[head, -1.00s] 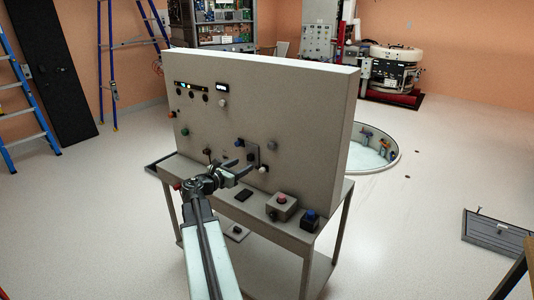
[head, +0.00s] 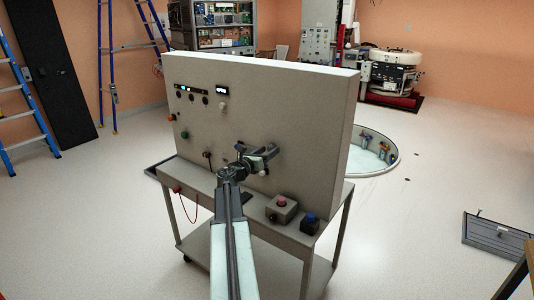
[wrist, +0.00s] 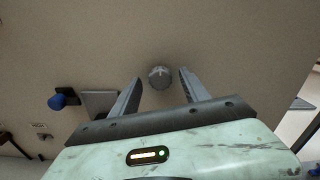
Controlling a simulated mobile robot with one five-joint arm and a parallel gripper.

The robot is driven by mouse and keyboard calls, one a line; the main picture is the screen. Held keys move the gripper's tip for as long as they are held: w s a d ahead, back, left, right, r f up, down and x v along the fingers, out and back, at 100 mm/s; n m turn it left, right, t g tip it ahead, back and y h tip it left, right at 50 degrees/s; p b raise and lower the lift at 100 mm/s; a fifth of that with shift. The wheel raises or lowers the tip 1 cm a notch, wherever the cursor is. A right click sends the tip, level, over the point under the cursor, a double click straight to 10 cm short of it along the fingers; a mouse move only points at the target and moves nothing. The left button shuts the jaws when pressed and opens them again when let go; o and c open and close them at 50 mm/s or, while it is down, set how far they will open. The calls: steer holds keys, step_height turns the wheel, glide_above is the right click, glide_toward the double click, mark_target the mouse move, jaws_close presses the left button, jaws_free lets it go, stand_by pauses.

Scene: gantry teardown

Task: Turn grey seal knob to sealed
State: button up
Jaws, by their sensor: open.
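The grey seal knob (wrist: 160,78) is round, with a paler raised pointer mark on its face. In the wrist view it sits on the beige panel between the tips of my open gripper (wrist: 161,75), with a gap on both sides. My fingers do not appear to touch it. In the head view my gripper (head: 270,153) is at the panel's front face, right of centre, and hides the knob. I cannot tell the knob's setting.
The upright panel (head: 315,130) stands on a wheeled cart. A red-button box (head: 281,212) and a blue-button box (head: 310,223) sit on the cart's ledge at right. Several small knobs and lights fill the panel's upper left. A blue part (wrist: 62,100) shows left in the wrist view.

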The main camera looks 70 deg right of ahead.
steer(key=shift+a, duration=0.1)
jaws_close()
steer(key=shift+m, duration=0.3)
steer(key=m, duration=0.3)
steer(key=shift+m, duration=0.3)
steer(key=m, duration=0.8)
steer(key=shift+w+r+m, duration=0.1)
steer(key=shift+m, duration=2.6)
